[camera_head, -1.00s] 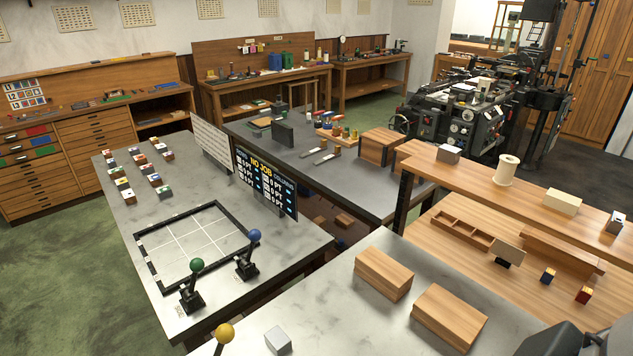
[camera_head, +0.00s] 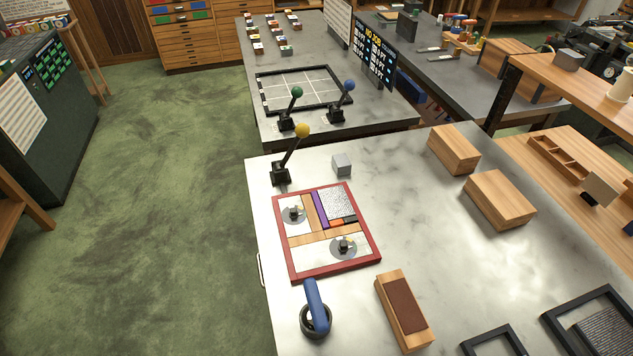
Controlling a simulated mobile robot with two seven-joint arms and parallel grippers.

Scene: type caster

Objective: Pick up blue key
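A tool with a blue handle (camera_head: 314,300) and a dark round ring at its near end is on the metal-topped table (camera_head: 450,260), near the bottom middle of the head view. It is the only loose blue tool close by; I cannot be sure that it is the blue key. Just beyond it lies a red frame (camera_head: 284,246) filled with wood strips, a purple strip, a grey textured block and two round discs with small fittings. Neither of my grippers shows.
A wooden block with a brown pad (camera_head: 404,304) lies right of the blue tool. Dark frames (camera_head: 493,342) are at bottom right. A yellow-knobbed lever (camera_head: 302,131), a grey cube (camera_head: 342,165) and wooden blocks (camera_head: 500,199) stand farther back. Green floor (camera_head: 170,220) is clear at left.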

